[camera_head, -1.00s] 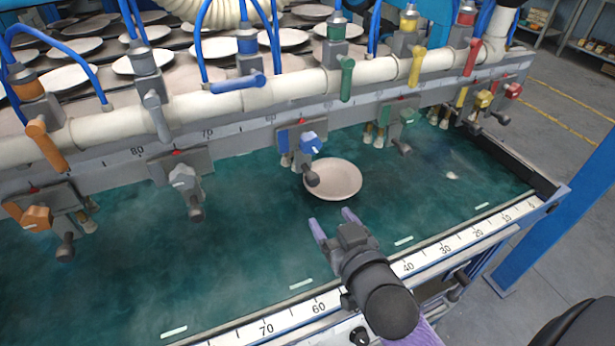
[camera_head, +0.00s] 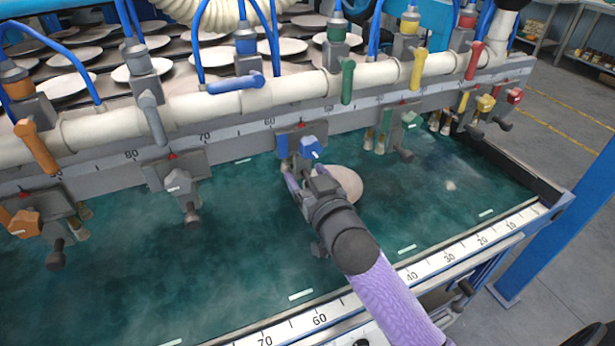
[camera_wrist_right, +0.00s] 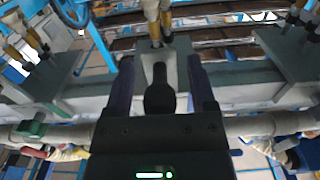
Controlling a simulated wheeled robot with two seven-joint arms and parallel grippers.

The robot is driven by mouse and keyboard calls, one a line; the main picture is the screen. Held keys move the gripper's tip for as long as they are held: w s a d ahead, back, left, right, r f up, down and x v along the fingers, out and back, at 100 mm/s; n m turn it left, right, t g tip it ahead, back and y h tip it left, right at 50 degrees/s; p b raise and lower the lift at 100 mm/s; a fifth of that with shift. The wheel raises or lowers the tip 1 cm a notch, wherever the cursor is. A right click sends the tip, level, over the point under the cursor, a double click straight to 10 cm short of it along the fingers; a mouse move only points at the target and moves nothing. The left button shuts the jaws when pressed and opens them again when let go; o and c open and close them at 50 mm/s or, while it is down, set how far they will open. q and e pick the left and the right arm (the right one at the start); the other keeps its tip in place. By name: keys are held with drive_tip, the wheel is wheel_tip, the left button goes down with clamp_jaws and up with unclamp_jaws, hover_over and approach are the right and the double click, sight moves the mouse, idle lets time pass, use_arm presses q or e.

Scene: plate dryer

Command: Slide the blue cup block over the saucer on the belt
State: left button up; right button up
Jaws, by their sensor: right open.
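The blue cup block (camera_head: 309,147) hangs on the grey rail above the green belt, with a blue knob on its grey plate. The pale round saucer (camera_head: 347,181) lies on the belt to the right of and nearer than the block, partly hidden by my right gripper. My right gripper (camera_head: 296,172) is open at the block. In the right wrist view its two dark fingers (camera_wrist_right: 160,80) stand on either side of the block's dark handle (camera_wrist_right: 159,95) and grey plate. Whether they touch it I cannot tell. My left gripper is not in view.
A grey block (camera_head: 180,184) and an orange block (camera_head: 27,224) hang to the left on the rail; green (camera_head: 402,122), yellow (camera_head: 485,103) and red (camera_head: 514,95) blocks hang to the right. A cream pipe with coloured levers runs above. The front belt is clear.

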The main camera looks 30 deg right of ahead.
clamp_jaws()
idle(1.3)
